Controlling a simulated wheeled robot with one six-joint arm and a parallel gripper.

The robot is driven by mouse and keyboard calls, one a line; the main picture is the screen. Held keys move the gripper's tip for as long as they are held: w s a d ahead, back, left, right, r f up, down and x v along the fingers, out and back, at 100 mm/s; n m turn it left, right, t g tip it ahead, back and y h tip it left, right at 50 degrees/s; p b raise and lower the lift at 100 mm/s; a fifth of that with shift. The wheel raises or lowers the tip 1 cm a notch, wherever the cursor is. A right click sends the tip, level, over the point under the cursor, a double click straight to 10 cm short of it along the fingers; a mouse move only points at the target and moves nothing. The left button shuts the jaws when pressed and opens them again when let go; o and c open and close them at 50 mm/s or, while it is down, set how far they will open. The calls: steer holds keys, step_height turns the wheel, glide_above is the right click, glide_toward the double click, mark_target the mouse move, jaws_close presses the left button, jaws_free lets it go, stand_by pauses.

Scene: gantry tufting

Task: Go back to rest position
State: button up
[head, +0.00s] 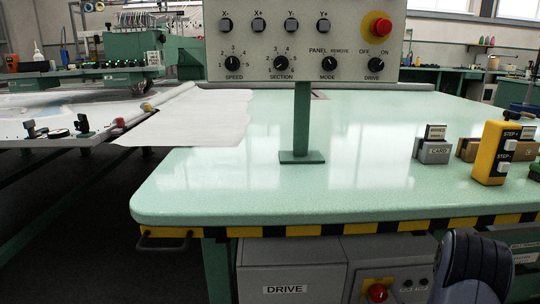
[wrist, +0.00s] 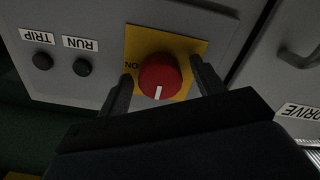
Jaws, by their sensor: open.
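My gripper (wrist: 161,70) is open in the wrist view, its two dark fingers on either side of a red rotary knob (wrist: 158,82). The knob sits on a yellow plate (wrist: 188,47) on a grey cabinet front, with a white mark pointing down in the picture and an upside-down ON label. Dark gaps show between the fingers and the knob; I cannot tell the depth between them. In the head view the red knob (head: 377,293) shows low on the cabinet under the table. My dark arm link stands at the lower right; the gripper is hidden there.
The green table (head: 250,190) has a striped front edge above the drive cabinet (head: 290,270). A control panel (head: 300,40) stands on it. RUN and TRIP lamps (wrist: 82,67) are beside the knob.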

steer(key=m+p, duration=0.5)
steer(key=shift+r, duration=0.25)
steer(key=m+p, duration=0.3)
steer(key=p, duration=0.1)
steer(key=shift+a+f+m, duration=0.1)
steer(key=shift+m, duration=0.3)
steer(key=shift+s+f, duration=0.15)
steer(key=shift+s, duration=0.25)
